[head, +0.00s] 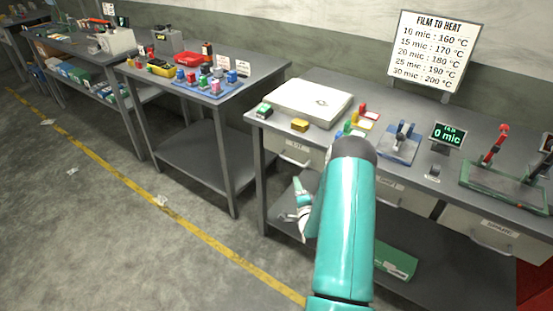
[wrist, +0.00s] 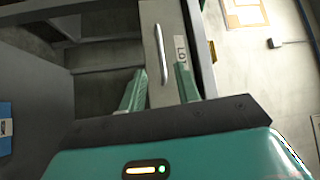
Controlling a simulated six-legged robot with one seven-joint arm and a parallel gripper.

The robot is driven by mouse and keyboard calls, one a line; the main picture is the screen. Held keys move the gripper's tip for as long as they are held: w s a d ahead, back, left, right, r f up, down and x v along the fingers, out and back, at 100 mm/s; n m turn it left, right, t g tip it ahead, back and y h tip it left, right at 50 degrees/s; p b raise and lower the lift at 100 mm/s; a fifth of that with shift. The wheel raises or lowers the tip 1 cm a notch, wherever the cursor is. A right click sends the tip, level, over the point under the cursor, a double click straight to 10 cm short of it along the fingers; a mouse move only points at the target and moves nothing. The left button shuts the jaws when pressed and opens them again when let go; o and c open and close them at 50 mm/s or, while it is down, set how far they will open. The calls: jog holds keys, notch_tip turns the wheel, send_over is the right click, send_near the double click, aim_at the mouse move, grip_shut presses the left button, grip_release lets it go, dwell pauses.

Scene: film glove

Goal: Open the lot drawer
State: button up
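The lot drawer (wrist: 153,30) fills the upper middle of the wrist view as a pale front with an upright-looking silver bar handle (wrist: 163,45). A white label beginning "LO" (wrist: 181,48) sits beside the handle, partly covered by my right finger. The drawer looks shut. My gripper (wrist: 159,88) is open, with its two green fingers apart and nothing between them but the drawer front and the handle's lower end. I cannot tell whether the fingers touch the drawer. In the head view my gripper (head: 300,207) is partly hidden by my teal arm, below the bench's left drawer (head: 294,152).
The bench top (head: 330,135) carries a white flat box (head: 309,102), a yellow block (head: 299,125), a blue stand (head: 400,145) and a "0 mic" display (head: 447,135). A green box (head: 396,262) lies on its lower shelf. Open floor (head: 130,240) lies to the left.

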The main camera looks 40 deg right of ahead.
aim_at(292, 161)
jog(key=x, duration=1.3)
jog(key=shift+s+d, duration=0.15)
jog(key=shift+d, duration=0.25)
jog(key=shift+c, duration=0.3)
grip_shut()
